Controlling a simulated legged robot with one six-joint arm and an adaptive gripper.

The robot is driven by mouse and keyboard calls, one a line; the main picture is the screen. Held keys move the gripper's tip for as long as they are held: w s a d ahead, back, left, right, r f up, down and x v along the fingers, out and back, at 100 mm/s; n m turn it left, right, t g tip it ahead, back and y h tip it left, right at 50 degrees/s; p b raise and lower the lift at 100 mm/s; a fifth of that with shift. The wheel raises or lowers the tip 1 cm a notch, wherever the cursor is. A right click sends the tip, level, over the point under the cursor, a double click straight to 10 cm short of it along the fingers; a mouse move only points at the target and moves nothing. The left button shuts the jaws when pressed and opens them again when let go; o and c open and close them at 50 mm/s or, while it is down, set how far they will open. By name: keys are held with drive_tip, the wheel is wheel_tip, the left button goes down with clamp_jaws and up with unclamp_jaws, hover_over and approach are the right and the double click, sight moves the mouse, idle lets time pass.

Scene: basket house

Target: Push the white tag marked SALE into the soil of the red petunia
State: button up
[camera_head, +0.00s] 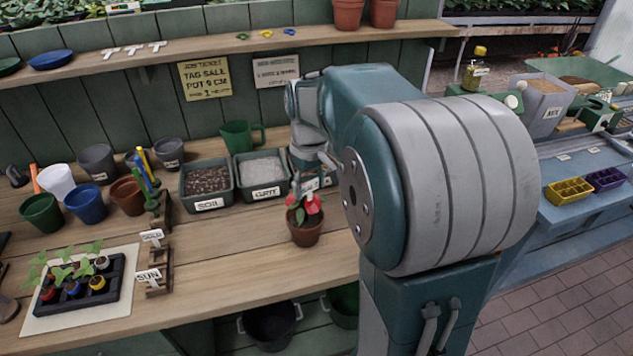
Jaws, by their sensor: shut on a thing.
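The red petunia (309,204) grows in a small terracotta pot (306,235) standing upright on the wooden bench, with dark soil partly hidden by leaves and blooms. A white tag (311,185) with small dark lettering shows just above and behind the red blooms; its word is too small to read surely. My gripper (303,180) is shut on this tag over the pot, mostly hidden by my arm and the plant. The tag's lower end is hidden, so I cannot tell whether it touches the soil.
Soil (207,182) and grit (262,168) trays stand behind and left of the pot. A wooden rack (158,262) holds tags reading SOLD and SUN. A seedling tray (78,290) sits at the front left. Bench room is clear between rack and petunia.

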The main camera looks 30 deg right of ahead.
sight(314, 211)
drive_tip(key=shift+f, duration=0.4)
drive_tip(key=shift+d+f, duration=0.15)
drive_tip(key=shift+f, duration=0.1)
drive_tip(key=shift+d+f, duration=1.1)
drive_tip(key=shift+d, duration=0.05)
drive_tip(key=shift+a+f, duration=0.4)
drive_tip(key=shift+a, duration=0.25)
drive_tip(key=shift+d+f, duration=0.2)
drive_tip(key=shift+f, duration=0.55)
drive_tip(key=shift+d+f, duration=0.15)
drive_tip(key=shift+f, duration=0.6)
drive_tip(key=shift+a+f, duration=0.4)
drive_tip(key=shift+a, duration=0.05)
